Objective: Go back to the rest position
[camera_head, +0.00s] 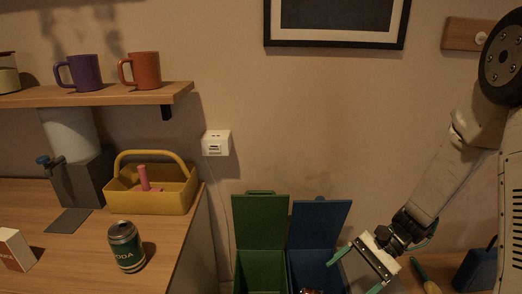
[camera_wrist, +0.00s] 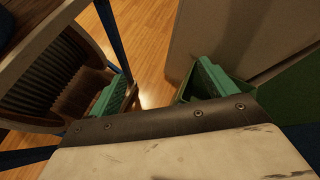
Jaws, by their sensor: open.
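My gripper (camera_head: 362,272) is at the lower right in the head view, in front of the blue bin. It points down and to the left. In the wrist view its two green fingers (camera_wrist: 155,92) are spread wide apart with nothing between them. The wood floor shows through the gap. My arm comes down from the upper right in the head view.
A green bin (camera_head: 262,272) and a blue bin (camera_head: 318,262) stand open beside the counter (camera_head: 185,262). The counter holds a soda can (camera_head: 126,247), a yellow caddy (camera_head: 150,199) and a small box (camera_head: 15,251). Mugs stand on the shelf (camera_head: 100,95).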

